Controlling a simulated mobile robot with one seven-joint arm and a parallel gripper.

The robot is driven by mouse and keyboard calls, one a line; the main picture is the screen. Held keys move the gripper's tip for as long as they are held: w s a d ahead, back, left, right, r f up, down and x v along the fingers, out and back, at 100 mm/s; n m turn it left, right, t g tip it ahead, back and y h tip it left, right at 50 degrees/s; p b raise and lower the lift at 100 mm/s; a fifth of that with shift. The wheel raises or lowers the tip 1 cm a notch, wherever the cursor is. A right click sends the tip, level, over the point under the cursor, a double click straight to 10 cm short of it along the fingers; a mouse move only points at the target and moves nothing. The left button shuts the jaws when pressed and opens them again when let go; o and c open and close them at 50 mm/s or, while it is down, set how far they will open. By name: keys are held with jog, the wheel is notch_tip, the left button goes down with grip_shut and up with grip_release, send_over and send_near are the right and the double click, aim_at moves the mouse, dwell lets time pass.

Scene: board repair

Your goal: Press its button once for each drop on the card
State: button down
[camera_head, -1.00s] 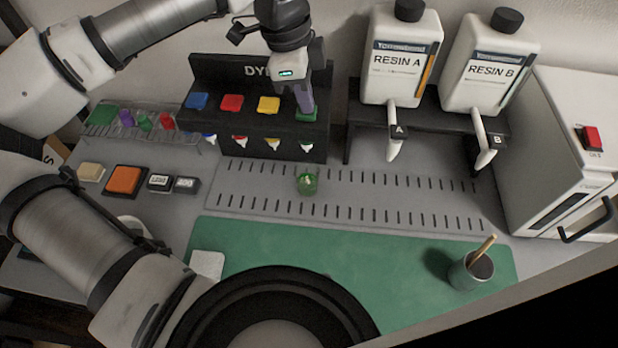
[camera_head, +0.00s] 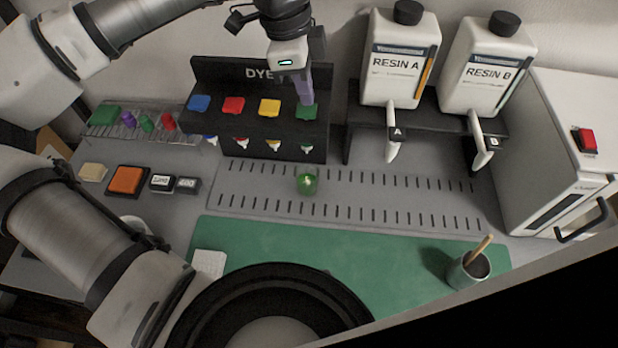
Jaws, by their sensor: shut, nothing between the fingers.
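The black dye dispenser (camera_head: 215,141) stands at the back with blue, red, yellow and green buttons on top. The green button (camera_head: 307,111) is the rightmost, with a nozzle (camera_head: 307,149) below it. My gripper (camera_head: 306,97) is shut and empty, pointing down just above or at the green button; I cannot tell if it touches. A small green cup (camera_head: 307,181) stands on the slotted grey strip below the green nozzle. A small white card (camera_head: 209,263) lies at the left end of the green mat; its marks are too small to read.
Resin A (camera_head: 397,70) and Resin B (camera_head: 486,75) bottles stand on a black rack to the right. A white box with a red switch (camera_head: 584,141) is at far right. A cup with a stick (camera_head: 468,271) stands on the green mat (camera_head: 350,268).

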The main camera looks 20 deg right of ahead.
jog(key=shift+f, duration=0.1)
jog(key=shift+f+b, duration=1.3)
jog(key=shift+b, duration=0.15)
jog(key=shift+r, duration=0.2)
jog(key=shift+r+p, duration=0.85)
jog(key=shift+r, duration=0.35)
jog(key=shift+f, duration=0.1)
